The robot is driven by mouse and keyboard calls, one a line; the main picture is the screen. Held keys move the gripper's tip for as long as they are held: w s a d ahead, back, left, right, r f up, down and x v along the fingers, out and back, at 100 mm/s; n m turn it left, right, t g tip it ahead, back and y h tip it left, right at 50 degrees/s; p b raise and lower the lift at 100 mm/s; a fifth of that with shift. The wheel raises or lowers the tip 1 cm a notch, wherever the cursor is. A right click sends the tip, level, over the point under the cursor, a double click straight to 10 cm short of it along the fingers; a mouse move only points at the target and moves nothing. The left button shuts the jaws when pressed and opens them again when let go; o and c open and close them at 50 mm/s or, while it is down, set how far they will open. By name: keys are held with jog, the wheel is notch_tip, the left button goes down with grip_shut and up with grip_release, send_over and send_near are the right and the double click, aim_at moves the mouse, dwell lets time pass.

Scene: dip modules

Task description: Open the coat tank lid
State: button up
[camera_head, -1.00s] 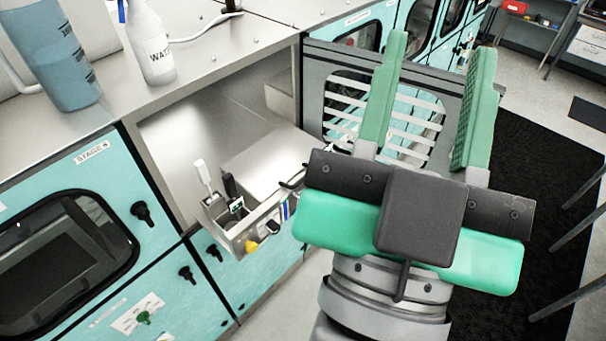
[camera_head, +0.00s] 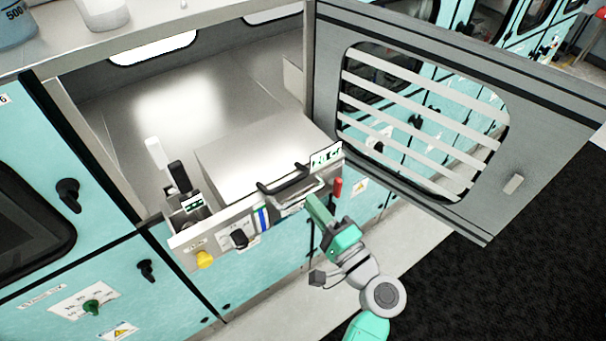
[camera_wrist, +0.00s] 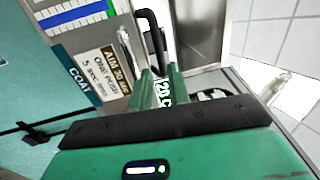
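The coat tank lid (camera_head: 250,160) is a flat metal cover with a black bar handle (camera_head: 284,180) along its front edge. It lies flat and shut inside the open cabinet. My gripper (camera_head: 312,207) is just below and right of the handle, in front of the panel. In the wrist view the green fingers (camera_wrist: 160,76) stand apart with a narrow gap, and a "20 C" display (camera_wrist: 164,93) shows between them. The handle (camera_wrist: 152,28) rises just past the fingertips; I cannot tell whether its near end touches them. Nothing is visibly held.
The slatted cabinet door (camera_head: 485,150) stands swung open to the right. A front panel carries a yellow knob (camera_head: 205,259), a black knob (camera_head: 239,239) and a red part (camera_head: 338,187) close to my gripper. White and black levers stand at the left. A COAT label (camera_wrist: 79,84) shows in the wrist view.

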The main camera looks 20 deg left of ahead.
aim_at(292, 179)
jog(key=x, duration=0.4)
jog(key=p+x, duration=0.1)
jog(key=x, duration=0.2)
jog(key=shift+a+r, duration=0.1)
jog(key=shift+a, duration=0.35)
grip_shut()
